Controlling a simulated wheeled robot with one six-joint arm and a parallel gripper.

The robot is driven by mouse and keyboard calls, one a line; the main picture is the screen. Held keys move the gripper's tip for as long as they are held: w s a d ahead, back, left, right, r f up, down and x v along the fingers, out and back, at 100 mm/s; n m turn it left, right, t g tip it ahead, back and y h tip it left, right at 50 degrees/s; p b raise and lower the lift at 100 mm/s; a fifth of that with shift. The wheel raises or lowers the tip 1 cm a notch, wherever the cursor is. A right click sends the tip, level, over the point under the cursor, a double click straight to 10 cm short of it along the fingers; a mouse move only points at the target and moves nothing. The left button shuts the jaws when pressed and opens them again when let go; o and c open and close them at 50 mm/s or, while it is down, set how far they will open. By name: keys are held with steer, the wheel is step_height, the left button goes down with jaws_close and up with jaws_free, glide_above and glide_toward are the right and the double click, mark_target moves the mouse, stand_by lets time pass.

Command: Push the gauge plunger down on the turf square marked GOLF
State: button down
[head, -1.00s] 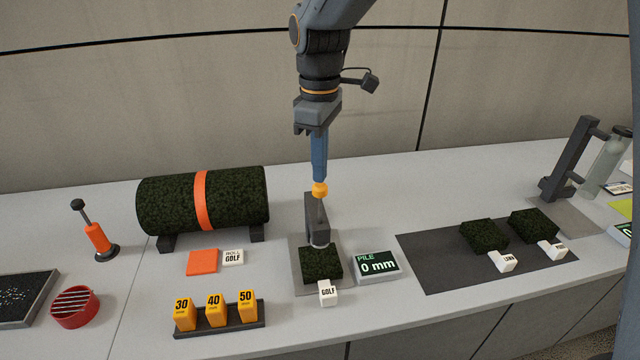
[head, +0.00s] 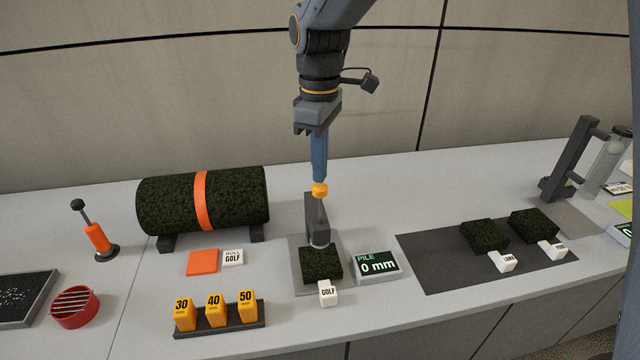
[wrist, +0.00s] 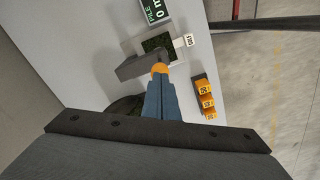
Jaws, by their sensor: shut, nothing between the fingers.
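The gauge stands on a grey plate (head: 302,284), with a dark upright frame (head: 314,222) behind the turf. Its plunger has a yellow-orange knob (head: 320,190) on a thin rod, with a pale foot at the turf's back edge. The dark green turf square (head: 320,265) lies on the plate, with a white GOLF tag (head: 328,292) in front. My gripper (head: 320,180) is shut and empty, pointing down with its blue fingertips right at the knob's top. It appears to touch the knob. The wrist view also shows the fingers (wrist: 160,78) over the knob (wrist: 160,68).
A PILE display (head: 378,265) reading 0 mm stands right of the gauge. Left are a strapped turf roll (head: 240,200), an orange square (head: 202,262) and yellow blocks (head: 215,310) marked 30, 40 and 50. A dark mat (head: 430,262) with two turf squares lies right.

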mark_target(320, 185)
steer(key=shift+f, duration=0.1)
stand_by(0.4)
steer(key=shift+f+b, duration=1)
steer(key=shift+f, duration=1.6)
steer(key=shift+f+b, duration=0.4)
steer(key=shift+f, duration=0.55)
step_height(320, 185, up, 7)
steer(key=p, duration=0.6)
steer(key=shift+r, duration=0.1)
steer(key=s+d+f+m+b, duration=0.2)
steer(key=s+d+f+m, duration=0.2)
steer(key=d, duration=0.3)
steer(key=s+d+f+m+t+b, duration=0.1)
steer(key=s+d+f+m+b, duration=0.1)
steer(key=d+m, duration=0.4)
steer(key=s+d+f+m+b, duration=0.2)
steer(key=s+d+f+m, duration=0.2)
steer(key=d, duration=0.6)
step_height(320, 185, down, 2)
steer(key=shift+s+d+f+m, duration=0.25)
steer(key=shift+s+m, duration=0.15)
steer(key=shift+s, duration=0.45)
